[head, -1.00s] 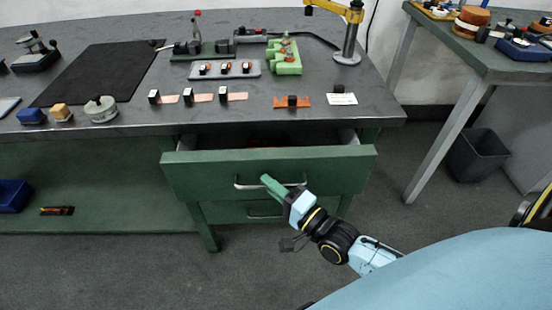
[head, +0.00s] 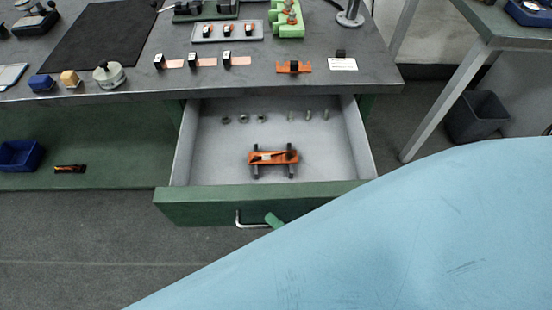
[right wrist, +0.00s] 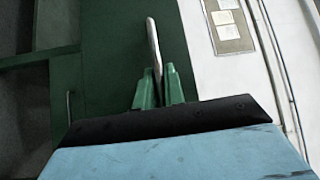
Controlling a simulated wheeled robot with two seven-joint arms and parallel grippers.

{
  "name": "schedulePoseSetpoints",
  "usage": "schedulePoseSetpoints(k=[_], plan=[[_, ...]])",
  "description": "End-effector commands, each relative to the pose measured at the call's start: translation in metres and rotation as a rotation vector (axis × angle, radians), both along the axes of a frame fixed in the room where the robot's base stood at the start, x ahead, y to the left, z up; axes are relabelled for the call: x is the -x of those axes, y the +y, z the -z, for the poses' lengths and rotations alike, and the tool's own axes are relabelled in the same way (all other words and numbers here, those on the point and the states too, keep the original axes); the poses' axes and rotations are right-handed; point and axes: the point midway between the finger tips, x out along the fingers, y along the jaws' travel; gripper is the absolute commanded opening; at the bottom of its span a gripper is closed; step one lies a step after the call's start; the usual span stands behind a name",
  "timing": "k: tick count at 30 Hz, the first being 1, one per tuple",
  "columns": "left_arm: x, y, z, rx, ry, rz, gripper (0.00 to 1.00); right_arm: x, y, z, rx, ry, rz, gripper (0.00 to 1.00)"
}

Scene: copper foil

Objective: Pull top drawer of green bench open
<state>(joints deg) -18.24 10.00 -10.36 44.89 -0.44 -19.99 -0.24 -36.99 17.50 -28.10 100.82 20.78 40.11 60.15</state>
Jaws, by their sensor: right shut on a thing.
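The top drawer (head: 262,206) of the green bench stands well open, its grey inside in view. Its metal bar handle (head: 240,219) is on the green front; the right part of the handle is hidden. My right gripper (head: 274,219) is at the handle, with only a green fingertip showing beside my large blue arm. In the right wrist view, the two green fingers (right wrist: 158,88) are closed around the handle bar (right wrist: 153,45). My left gripper is not in view.
The drawer holds an orange clamp-like piece (head: 273,157) and several small metal parts (head: 262,118). The bench top (head: 130,90) above carries blocks and fixtures. A dark bin (head: 476,117) stands on the floor at right. Floor at lower left is clear.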

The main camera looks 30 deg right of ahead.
Motion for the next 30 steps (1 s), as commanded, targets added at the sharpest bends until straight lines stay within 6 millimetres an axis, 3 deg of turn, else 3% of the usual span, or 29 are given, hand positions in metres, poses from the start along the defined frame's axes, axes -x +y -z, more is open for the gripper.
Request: schedulePoseSetpoints(k=[6, 18, 19, 23, 30], plan=[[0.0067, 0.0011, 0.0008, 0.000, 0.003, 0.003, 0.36, 0.0123, 0.0059, -0.0004, 0.000, -0.001, 0.001, 0.00], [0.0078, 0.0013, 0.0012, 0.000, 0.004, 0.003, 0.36, 0.0139, 0.0067, -0.0001, 0.000, -0.001, 0.001, 0.00], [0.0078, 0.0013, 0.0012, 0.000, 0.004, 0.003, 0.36, 0.0138, 0.0068, 0.0000, 0.000, -0.001, 0.001, 0.13], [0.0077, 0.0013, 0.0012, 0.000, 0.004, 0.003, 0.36, 0.0137, 0.0068, -0.0001, 0.001, -0.001, 0.000, 0.30], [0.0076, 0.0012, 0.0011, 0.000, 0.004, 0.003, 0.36, 0.0136, 0.0069, 0.0000, 0.001, -0.001, 0.000, 0.33]])
